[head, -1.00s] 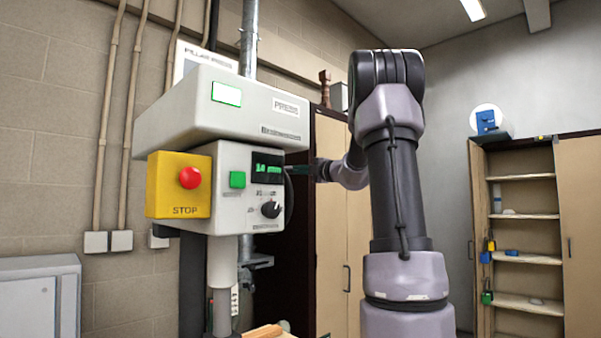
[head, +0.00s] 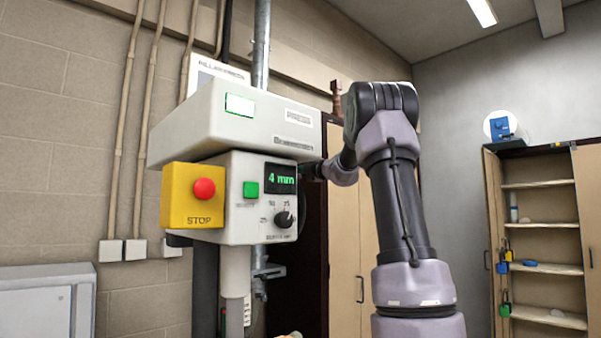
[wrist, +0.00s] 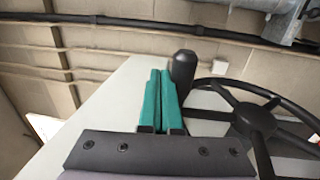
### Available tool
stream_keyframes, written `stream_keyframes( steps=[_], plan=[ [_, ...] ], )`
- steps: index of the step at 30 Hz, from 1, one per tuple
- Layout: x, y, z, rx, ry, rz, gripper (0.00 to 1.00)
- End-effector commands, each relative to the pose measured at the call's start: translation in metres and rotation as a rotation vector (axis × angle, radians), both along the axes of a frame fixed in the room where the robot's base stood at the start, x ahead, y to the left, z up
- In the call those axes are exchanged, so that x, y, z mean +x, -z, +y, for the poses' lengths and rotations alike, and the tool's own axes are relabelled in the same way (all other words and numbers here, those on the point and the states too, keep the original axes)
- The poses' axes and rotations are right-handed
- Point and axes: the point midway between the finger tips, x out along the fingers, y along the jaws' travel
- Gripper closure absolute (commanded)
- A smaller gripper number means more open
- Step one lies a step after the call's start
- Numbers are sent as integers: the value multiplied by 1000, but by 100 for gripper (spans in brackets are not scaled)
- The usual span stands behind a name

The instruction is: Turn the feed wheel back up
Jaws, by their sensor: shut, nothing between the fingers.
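The black spoked feed wheel (wrist: 255,120) is at the right of the wrist view, on the side of the pale press body. Its dark upright handle knob (wrist: 183,70) stands at the wheel's left edge. My gripper (wrist: 159,78) has teal fingers that are shut with nothing between them. The fingers lie just left of the knob and look close to it or touching; I cannot tell which. In the head view the press (head: 240,130) hides the wheel and my fingers. Its green display (head: 281,178) reads 4 mm.
A red stop button (head: 204,190) on a yellow box, a green button (head: 250,189) and a black dial (head: 284,219) sit on the press front. A grey cabinet (head: 45,305) stands at left. An open shelf cupboard (head: 540,220) is at far right.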

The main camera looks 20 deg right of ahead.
Motion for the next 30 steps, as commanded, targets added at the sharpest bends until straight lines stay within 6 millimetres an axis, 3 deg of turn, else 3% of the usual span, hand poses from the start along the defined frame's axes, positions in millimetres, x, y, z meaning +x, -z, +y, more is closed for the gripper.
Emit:
stream_keyframes(
  steps=[23,30],
  plan=[
    [7,-2,2,0,0,-1,100],
    [-9,-13,0,-1,-2,-3,100]
  ],
)
